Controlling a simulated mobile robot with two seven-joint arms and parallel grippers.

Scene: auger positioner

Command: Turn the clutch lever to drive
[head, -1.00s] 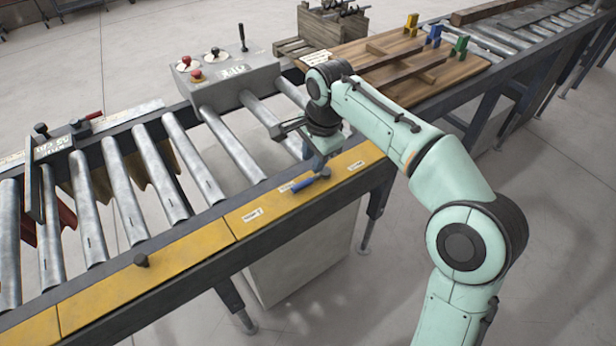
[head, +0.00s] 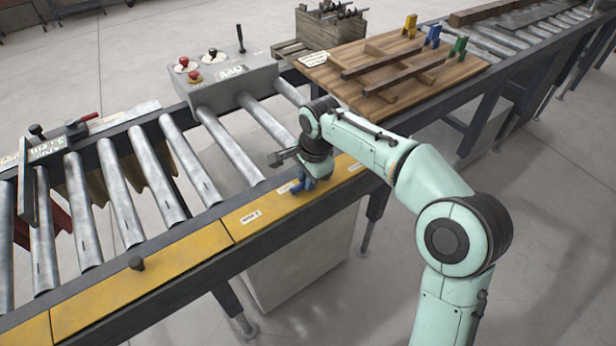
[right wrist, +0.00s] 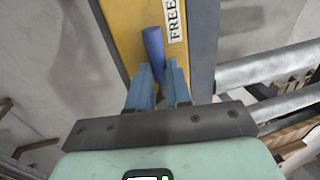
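The blue clutch lever (right wrist: 153,48) lies on the yellow panel (right wrist: 124,22), beside a white label reading FREE. My right gripper (right wrist: 159,68) is down at the lever in the right wrist view. Its two blue fingers stand on either side of the lever's near part, with little gap showing; I cannot tell whether they press on it. In the head view my right gripper (head: 304,186) is low over the panel and hides most of the lever. My left gripper is not in view.
A grey control box (head: 230,80) with red and black knobs stands behind the rollers. A black knob (head: 137,263) sits on the yellow panel to the left. A wooden board (head: 390,75) with bars and coloured blocks lies beyond my right arm.

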